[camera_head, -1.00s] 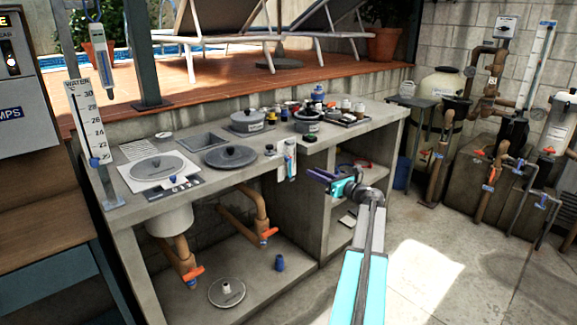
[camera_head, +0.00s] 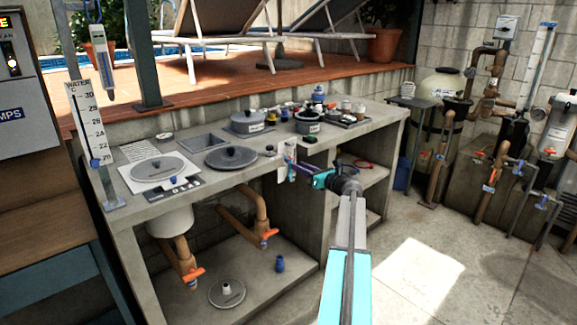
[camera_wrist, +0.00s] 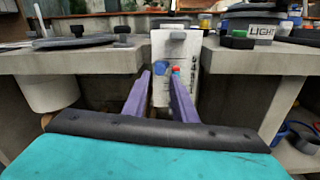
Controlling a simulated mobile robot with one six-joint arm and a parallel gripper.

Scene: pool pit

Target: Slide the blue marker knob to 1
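A white scale panel (camera_wrist: 185,50) hangs on the front edge of the concrete counter, straight ahead in the wrist view. The blue marker knob (camera_wrist: 160,70) shows on it, between my fingertips in the picture; I cannot tell whether they touch it. Marks run down the panel's right side, too small to read. My gripper (camera_wrist: 161,80) has two purple fingers, open, pointing at the panel. In the head view the panel (camera_head: 283,157) is partly hidden by my gripper (camera_head: 294,165), and the knob cannot be made out there.
The counter edge (camera_wrist: 90,62) lies to both sides of the panel. Lids, a grey pot (camera_head: 248,122) and bottles stand on top. A WATER scale (camera_head: 90,120) with its own blue knob stands at left. An open shelf space is under the counter.

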